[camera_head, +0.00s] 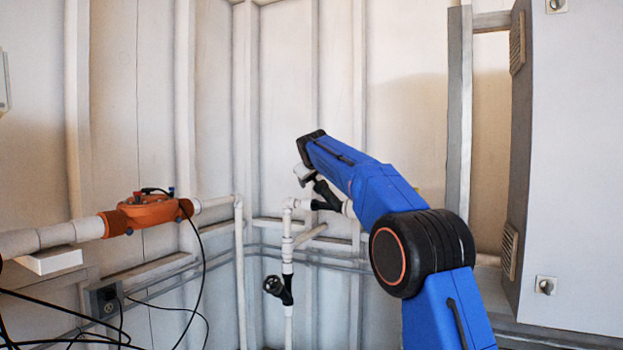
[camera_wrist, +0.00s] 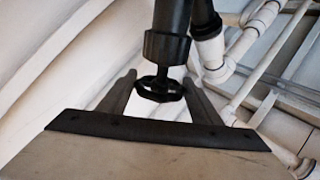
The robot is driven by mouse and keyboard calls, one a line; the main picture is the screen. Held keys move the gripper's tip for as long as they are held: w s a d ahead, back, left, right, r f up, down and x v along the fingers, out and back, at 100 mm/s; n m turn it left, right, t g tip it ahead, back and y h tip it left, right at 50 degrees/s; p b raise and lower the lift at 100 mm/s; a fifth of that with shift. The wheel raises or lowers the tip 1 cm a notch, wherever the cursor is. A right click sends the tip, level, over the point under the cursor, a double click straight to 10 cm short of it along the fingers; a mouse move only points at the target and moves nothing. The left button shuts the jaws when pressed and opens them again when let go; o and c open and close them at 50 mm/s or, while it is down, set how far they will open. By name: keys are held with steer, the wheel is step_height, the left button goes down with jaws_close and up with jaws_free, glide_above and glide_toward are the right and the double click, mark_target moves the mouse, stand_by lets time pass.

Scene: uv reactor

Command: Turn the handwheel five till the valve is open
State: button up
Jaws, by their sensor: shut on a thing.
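A black handwheel (camera_wrist: 160,90) sits below a black valve body (camera_wrist: 168,45) in the wrist view. My gripper (camera_wrist: 160,84) has one dark finger on each side of the wheel and is shut on it. In the head view my gripper (camera_head: 304,177) is small, beside a black valve (camera_head: 327,195) on the white pipework, and the held wheel cannot be made out there. No number shows on the wheel. How far the valve is open cannot be told.
Another black valve with a handwheel (camera_head: 274,286) sits lower on a vertical white pipe (camera_head: 288,263). An orange reactor unit (camera_head: 150,212) with black cables is on the left. A grey socket box (camera_head: 104,300) is below it. A large grey cabinet (camera_head: 580,170) stands at the right.

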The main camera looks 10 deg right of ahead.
steer(key=shift+n+g+y, duration=1.1)
steer(key=shift+g+y, duration=0.1)
steer(key=shift+y, duration=0.9)
steer(key=shift+g+y, duration=0.5)
steer(key=o, duration=1)
steer(key=v, duration=1.7)
steer(key=shift+s, duration=0.25)
